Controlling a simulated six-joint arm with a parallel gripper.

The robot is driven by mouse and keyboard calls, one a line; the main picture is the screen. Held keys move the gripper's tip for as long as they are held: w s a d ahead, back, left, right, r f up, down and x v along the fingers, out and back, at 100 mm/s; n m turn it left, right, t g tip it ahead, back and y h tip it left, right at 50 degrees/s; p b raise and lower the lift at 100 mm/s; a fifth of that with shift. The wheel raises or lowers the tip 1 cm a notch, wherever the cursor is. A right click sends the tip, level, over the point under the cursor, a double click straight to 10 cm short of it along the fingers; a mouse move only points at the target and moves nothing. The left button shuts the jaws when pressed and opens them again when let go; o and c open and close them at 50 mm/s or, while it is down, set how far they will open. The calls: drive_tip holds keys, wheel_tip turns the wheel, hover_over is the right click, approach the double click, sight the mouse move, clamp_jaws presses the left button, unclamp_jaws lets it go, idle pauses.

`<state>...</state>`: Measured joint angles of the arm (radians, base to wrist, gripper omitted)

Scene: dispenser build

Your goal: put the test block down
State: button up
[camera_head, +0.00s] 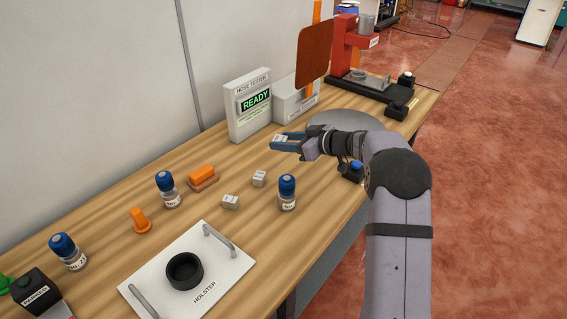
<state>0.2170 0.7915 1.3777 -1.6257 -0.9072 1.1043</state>
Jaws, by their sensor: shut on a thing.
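My gripper (279,142) has blue fingers and is shut on a small pale block, the test block (280,138). Two similar small pale blocks stand on the table below and left of my gripper, the nearer one (230,202) and the farther one (259,178).
A blue-capped bottle (287,193) stands right of the loose blocks, with another (168,190) to the left. An orange block (202,177) lies behind them. The white holster plate (215,252) is in front. A grey disc (350,119) and red press (352,55) are farther back.

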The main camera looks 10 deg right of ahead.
sight(286, 169)
drive_tip(key=shift+f, duration=3.7)
drive_tip(key=shift+f, duration=0.1)
drive_tip(key=o, duration=1.4)
drive_tip(key=shift+f, duration=0.1)
drive_tip(key=shift+s+d+r, duration=0.15)
drive_tip(key=shift+d+r, duration=0.05)
drive_tip(key=shift+r, duration=0.05)
drive_tip(key=v, duration=1.1)
drive_tip(key=shift+s+d+b, duration=0.2)
drive_tip(key=shift+b, duration=0.15)
